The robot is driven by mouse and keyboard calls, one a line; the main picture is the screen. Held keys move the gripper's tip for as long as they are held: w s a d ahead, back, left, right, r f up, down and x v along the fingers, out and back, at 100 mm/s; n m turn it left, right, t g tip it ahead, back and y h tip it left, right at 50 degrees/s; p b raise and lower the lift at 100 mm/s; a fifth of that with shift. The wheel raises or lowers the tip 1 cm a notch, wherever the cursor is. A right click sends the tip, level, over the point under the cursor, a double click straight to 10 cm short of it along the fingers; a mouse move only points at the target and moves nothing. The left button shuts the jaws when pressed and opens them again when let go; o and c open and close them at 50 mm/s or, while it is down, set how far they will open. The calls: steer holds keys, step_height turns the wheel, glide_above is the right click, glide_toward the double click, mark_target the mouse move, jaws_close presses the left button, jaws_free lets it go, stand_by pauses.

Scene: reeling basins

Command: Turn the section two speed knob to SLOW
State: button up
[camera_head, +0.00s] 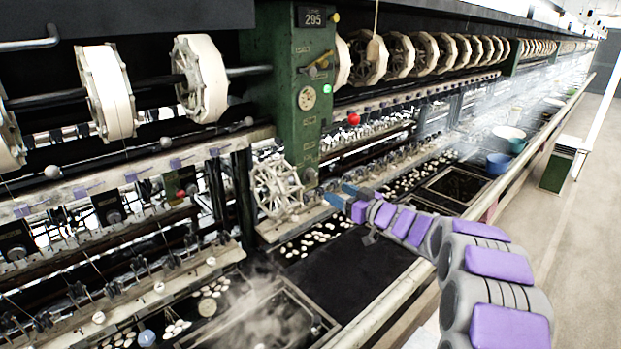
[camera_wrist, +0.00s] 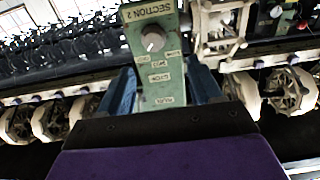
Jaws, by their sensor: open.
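Other small labels run along the panel, too blurred to read surely. My gripper (camera_wrist: 161,74) is open, its blue fingers on either side of the panel in that view, with the knob beyond the tips. No contact with the knob shows. In the head view my gripper (camera_head: 342,195) reaches toward the machine; I cannot make out the knob there.
A green post (camera_head: 292,132) with a 295 sign stands behind my gripper. A white spoked reel (camera_head: 277,188) is left of it. Basins with cocoons and a steaming basin (camera_head: 262,318) lie below.

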glide_toward(315, 176)
steer(key=w+d+x, duration=0.1)
steer(key=x, duration=0.2)
steer(key=w+a, duration=0.1)
steer(key=a, duration=0.3)
steer(key=w+a, duration=0.1)
steer(key=shift+w+a+f, duration=0.15)
steer(key=shift+w+a, duration=0.2)
steer(key=shift+a, duration=0.35)
steer(key=shift+w+d, duration=0.45)
steer(key=shift+d, duration=0.1)
steer(key=shift+s+d, duration=0.15)
steer(key=shift+d, duration=0.05)
steer(key=shift+s+a, duration=0.1)
steer(key=shift+a, duration=0.3)
steer(key=c, duration=0.6)
steer(key=shift+d+r, duration=0.15)
steer(key=shift+r, duration=0.1)
steer(key=c, duration=0.4)
